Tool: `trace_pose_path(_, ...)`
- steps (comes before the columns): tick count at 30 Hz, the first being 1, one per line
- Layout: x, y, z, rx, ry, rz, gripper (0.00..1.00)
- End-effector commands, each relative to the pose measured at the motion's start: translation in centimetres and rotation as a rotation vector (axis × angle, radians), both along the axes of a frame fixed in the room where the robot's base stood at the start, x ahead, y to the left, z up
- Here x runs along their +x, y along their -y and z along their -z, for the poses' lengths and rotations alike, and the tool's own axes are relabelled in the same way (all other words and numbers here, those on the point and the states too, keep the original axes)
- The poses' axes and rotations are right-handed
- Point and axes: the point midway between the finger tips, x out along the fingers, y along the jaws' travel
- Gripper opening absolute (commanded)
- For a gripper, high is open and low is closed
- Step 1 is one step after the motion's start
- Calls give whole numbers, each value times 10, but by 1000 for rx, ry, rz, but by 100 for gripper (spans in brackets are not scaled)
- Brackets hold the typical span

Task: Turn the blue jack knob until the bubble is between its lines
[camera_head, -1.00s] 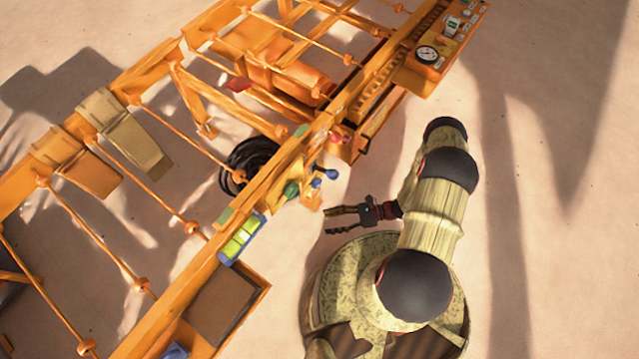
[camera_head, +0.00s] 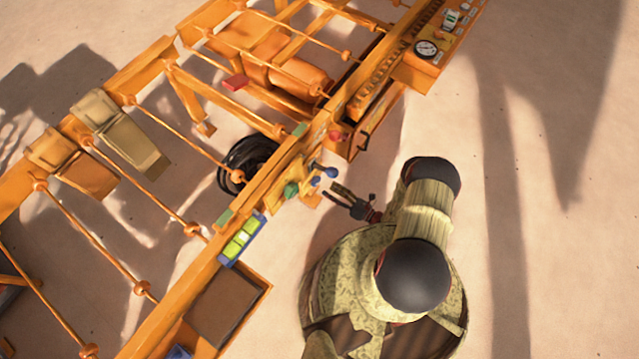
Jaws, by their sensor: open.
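The blue jack knob (camera_head: 331,172) sticks out from the right side of the orange frame, with a second blue ball end (camera_head: 315,181) close beside it. The level (camera_head: 240,240), a blue-edged holder with a yellow-green vial, is fixed on the frame rail to the lower left. A pale spot shows in the vial, but the bubble's place against its lines is too small to tell. My gripper (camera_head: 340,197) is open and empty, its fingers pointing up and left, just below and right of the knob. It appears apart from the knob.
A green knob (camera_head: 291,190) sits left of the blue one and a red button (camera_head: 335,136) above it. A control panel with a gauge (camera_head: 426,49) is at upper right. A brown-topped box (camera_head: 225,305) is at lower left.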

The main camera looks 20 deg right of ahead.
Motion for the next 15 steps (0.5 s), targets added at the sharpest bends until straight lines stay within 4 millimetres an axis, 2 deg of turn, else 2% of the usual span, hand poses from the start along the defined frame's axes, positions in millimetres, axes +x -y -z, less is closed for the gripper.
trace_pose_path(9, 33, -27, 1, -1, 0, -6, 58)
trace_pose_path(15, 47, -37, 0, -1, 0, -4, 58)
